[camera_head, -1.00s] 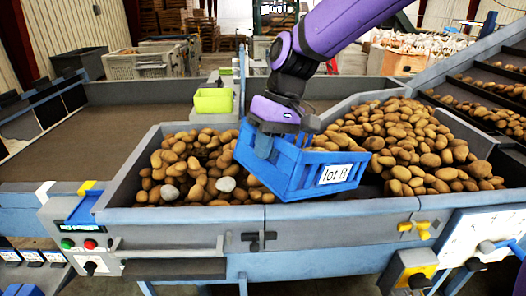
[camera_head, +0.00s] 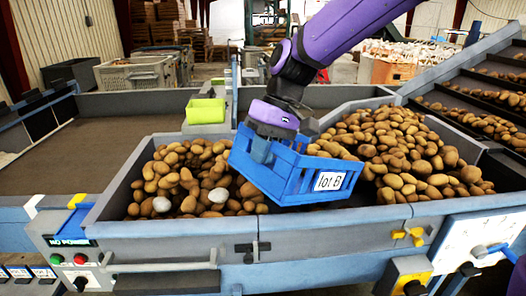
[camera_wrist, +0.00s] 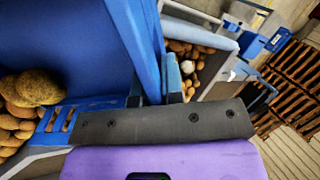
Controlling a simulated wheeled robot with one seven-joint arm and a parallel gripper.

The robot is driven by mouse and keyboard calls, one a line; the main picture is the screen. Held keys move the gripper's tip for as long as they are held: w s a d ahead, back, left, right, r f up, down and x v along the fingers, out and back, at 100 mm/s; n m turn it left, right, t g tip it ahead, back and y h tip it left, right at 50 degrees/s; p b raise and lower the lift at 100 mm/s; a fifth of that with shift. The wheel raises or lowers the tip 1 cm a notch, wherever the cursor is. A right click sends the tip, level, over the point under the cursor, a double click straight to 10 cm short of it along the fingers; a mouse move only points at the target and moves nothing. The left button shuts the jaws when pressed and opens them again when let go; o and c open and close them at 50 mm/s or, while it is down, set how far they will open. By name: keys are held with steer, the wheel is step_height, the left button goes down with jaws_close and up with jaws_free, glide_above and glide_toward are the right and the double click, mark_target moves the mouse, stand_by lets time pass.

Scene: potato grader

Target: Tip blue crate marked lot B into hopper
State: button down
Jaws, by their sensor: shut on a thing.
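The blue crate (camera_head: 288,178) hangs tilted, its right end with the "lot B" label slightly lower. It is over the divide between the left trough (camera_head: 170,230) and the right trough (camera_head: 412,212); both hold heaps of potatoes. Which one is the hopper I cannot tell. My gripper (camera_head: 262,150) is shut on the crate's near-left wall. The crate's inside is mostly hidden in the head view. In the wrist view the crate's blue surface (camera_wrist: 60,45) fills the upper left, with potatoes (camera_wrist: 35,88) beside it; whether these are inside I cannot tell.
A small lime-green bin (camera_head: 205,111) stands behind the left trough. A sloped conveyor (camera_head: 470,100) rises at the right. A wide flat bed (camera_head: 90,145) lies empty at the left.

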steer(key=shift+r, duration=0.1)
steer(key=w+d+r+g+y, duration=0.2)
steer(key=w+d+r+y, duration=0.2)
steer(key=d+r, duration=0.3)
steer(key=shift+w+r+g, duration=0.25)
steer(key=shift+r+g, duration=0.15)
steer(key=shift+r, duration=0.1)
steer(key=w+d+r+g+y, duration=0.2)
steer(key=w+d, duration=0.4)
steer(key=d, duration=0.3)
steer(key=r+y, duration=0.1)
steer(key=y, duration=0.1)
steer(key=shift+r+g+y, duration=0.35)
steer(key=shift+g+y, duration=0.05)
steer(key=shift+d, duration=0.15)
